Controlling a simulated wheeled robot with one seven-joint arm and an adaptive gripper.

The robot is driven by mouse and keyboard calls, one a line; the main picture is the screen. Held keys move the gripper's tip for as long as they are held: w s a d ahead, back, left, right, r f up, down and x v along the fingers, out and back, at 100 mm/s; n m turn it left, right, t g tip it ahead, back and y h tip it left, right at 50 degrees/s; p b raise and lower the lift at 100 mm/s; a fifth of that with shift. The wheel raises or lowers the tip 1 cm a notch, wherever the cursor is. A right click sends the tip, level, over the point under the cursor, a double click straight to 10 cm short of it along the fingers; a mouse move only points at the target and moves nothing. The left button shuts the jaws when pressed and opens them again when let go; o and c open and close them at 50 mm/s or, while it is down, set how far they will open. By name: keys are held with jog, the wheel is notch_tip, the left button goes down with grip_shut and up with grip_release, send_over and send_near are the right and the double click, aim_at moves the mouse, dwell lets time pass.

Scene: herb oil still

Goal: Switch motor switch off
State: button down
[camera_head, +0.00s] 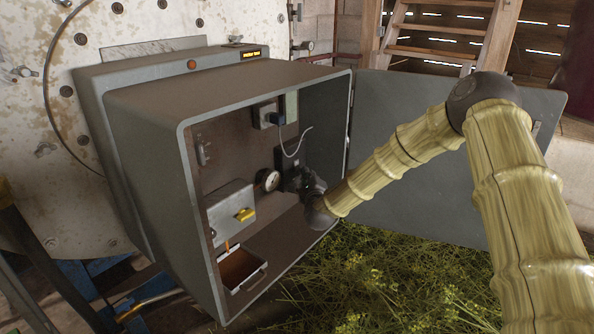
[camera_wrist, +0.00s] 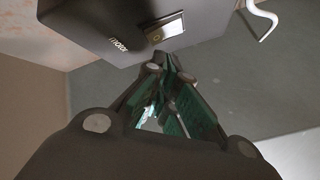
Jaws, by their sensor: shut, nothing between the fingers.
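The motor switch is a dark box (camera_wrist: 110,28) lettered "motor" with a pale rocker (camera_wrist: 165,27) on its face, seen in the wrist view. In the head view the dark switch box (camera_head: 288,158) is on the back wall of the open grey cabinet, partly hidden by my gripper. My gripper (camera_head: 295,180) reaches into the cabinet from the right. In the wrist view my gripper (camera_wrist: 170,62) has its fingers together and empty, their tips just below the rocker. I cannot tell whether they touch the box. The rocker's on or off position is not clear.
Cut herbs (camera_head: 390,280) lie below.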

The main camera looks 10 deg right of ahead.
jog(key=shift+w+a, duration=0.1)
jog(key=shift+w, duration=0.1)
jog(key=shift+w+a, duration=0.15)
jog(key=shift+w, duration=0.05)
jog(key=shift+w+a+b, duration=0.2)
jog(key=shift+b, duration=0.15)
dwell(0.9)
jog(key=shift+s+d, duration=0.15)
jog(key=shift+s+d, duration=0.35)
jog(key=shift+s, duration=0.05)
dwell(0.3)
jog(key=shift+s, duration=0.1)
jog(key=s+d, duration=0.1)
jog(key=s, duration=0.1)
jog(key=s+d+p, duration=0.1)
jog(key=d, duration=0.1)
jog(key=shift+s+r, duration=0.35)
dwell(0.4)
